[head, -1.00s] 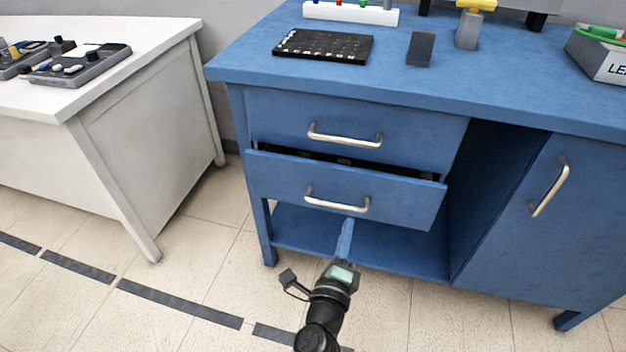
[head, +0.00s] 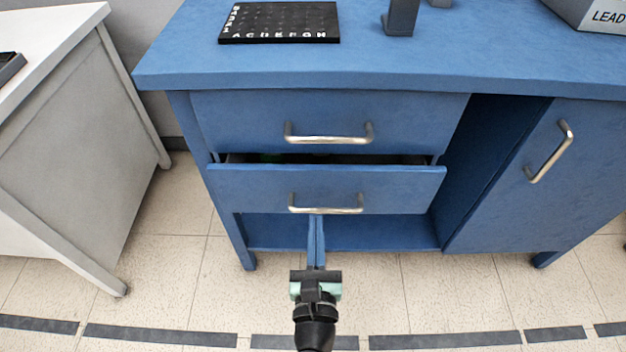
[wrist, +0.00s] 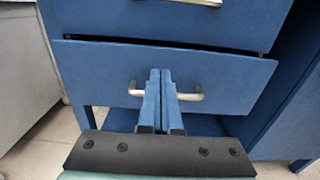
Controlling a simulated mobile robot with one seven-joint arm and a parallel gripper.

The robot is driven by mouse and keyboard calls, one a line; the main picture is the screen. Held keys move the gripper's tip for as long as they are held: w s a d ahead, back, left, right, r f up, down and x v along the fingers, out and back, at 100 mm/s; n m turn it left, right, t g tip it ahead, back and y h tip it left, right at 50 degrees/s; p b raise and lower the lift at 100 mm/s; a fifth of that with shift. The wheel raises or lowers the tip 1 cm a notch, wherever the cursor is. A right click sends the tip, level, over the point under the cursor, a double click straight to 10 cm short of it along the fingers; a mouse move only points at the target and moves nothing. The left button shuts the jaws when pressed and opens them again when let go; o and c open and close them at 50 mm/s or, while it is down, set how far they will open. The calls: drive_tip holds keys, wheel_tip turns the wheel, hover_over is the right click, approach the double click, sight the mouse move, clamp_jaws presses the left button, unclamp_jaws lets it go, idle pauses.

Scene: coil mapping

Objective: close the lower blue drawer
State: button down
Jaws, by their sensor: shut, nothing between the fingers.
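The lower blue drawer (head: 240,190) is pulled out a little way, with a dark gap above its front. Its metal handle (head: 326,207) runs across the middle of the front. My gripper (head: 316,220) is shut and empty, its blue fingers pointing at the drawer front just below the handle in the head view. In the wrist view the drawer front (wrist: 90,70) fills the middle, and the fingertips of my gripper (wrist: 160,72) overlap the middle of the handle (wrist: 190,95). I cannot tell if they touch the drawer.
The upper drawer (head: 230,120) is shut. An open shelf (head: 380,235) lies below the drawers, and a cabinet door (head: 520,200) is at right. A white table (head: 70,160) stands at left. The floor in front is clear.

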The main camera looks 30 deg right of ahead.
sight(316, 173)
drive_tip(key=x, duration=1)
